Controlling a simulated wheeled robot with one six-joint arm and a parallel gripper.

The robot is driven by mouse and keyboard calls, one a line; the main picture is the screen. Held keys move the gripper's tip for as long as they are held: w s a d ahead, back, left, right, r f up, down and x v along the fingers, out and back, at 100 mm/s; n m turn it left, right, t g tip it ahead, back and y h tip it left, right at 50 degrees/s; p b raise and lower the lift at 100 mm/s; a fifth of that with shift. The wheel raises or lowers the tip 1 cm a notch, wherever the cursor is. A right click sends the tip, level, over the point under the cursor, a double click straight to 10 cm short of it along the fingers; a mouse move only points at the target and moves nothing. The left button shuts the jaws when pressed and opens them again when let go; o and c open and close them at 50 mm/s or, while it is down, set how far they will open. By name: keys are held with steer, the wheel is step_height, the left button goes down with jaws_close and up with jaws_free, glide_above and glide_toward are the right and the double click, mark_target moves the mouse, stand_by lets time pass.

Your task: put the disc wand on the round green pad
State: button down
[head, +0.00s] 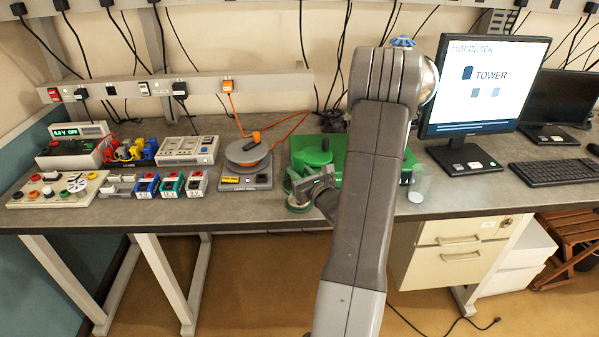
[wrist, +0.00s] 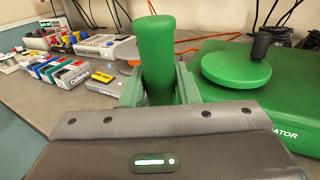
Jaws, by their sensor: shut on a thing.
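The disc wand's green handle (wrist: 155,50) stands close to upright between my jaws in the wrist view. My gripper (wrist: 158,90) is shut on it, and it also shows in the head view (head: 308,187) near the bench's front edge. The wand's lower part is hidden in the wrist view. A round grey-green piece shows under my gripper in the head view, perhaps its disc. The round green pad (wrist: 226,72) lies on a green box (wrist: 290,112), to the right of the held wand and apart from it. A dark knob (wrist: 261,42) stands at the pad's far side.
A grey unit (head: 245,178) with a round plate and orange knob stands left of my gripper. Several small coloured blocks and a power supply (head: 72,150) are farther left. A monitor (head: 482,85) and keyboard (head: 552,174) are to the right. My arm hides part of the green box.

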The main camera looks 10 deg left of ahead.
steer(key=shift+f+b, duration=0.2)
steer(key=shift+b, duration=0.1)
steer(key=c, duration=1.1)
jaws_free()
steer(key=shift+r, duration=0.1)
steer(key=shift+r+p, duration=0.2)
steer(key=shift+p, duration=0.2)
steer(key=b+v, duration=0.3)
steer(key=v, duration=0.9)
